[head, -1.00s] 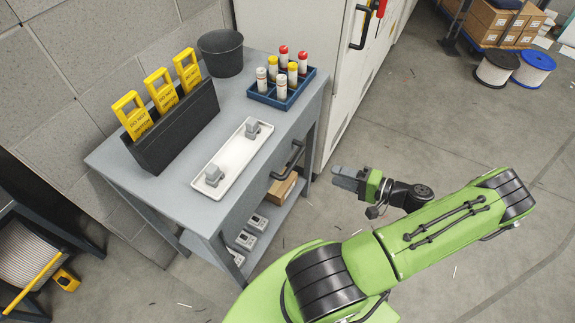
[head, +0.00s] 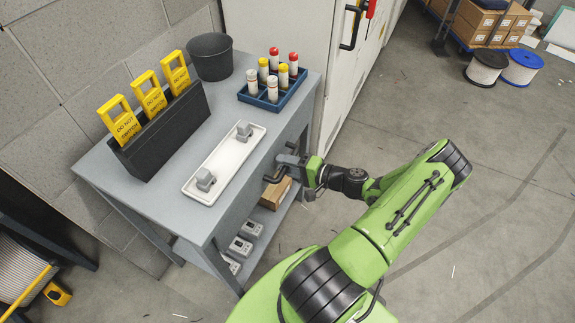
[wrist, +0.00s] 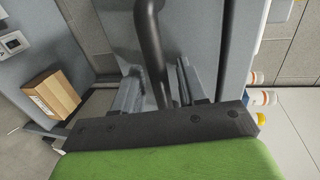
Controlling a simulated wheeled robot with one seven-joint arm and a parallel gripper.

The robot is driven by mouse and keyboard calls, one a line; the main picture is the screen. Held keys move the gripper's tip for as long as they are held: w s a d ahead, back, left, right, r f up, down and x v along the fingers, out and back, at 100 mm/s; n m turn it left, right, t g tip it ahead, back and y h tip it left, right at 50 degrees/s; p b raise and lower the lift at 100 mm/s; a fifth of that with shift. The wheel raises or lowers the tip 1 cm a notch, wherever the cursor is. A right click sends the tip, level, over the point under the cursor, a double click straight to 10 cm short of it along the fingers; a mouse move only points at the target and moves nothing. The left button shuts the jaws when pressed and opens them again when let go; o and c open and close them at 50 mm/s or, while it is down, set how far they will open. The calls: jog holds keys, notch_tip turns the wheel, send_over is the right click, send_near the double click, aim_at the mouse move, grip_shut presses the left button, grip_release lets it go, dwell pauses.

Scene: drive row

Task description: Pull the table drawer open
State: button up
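The grey table (head: 100,165) stands against the wall in the head view. Its drawer (head: 250,190) is in the side facing me, and its front looks flush with the table. The dark bar handle (head: 272,178) is partly hidden by my gripper (head: 288,161), which is at it. In the wrist view the handle (wrist: 150,45) runs between the two grey fingers of my gripper (wrist: 160,88). The fingers stand apart with some gap beside the bar, and I see no firm grip on it.
On the table are a white tray (head: 222,168) with grey parts, a blue rack (head: 270,101) of bottles, a black holder (head: 165,135) with yellow tags and a dark bucket (head: 210,58). A lower shelf (head: 262,220) holds a cardboard box (head: 275,194). A white cabinet (head: 285,35) stands beside.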

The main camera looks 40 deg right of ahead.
grip_shut()
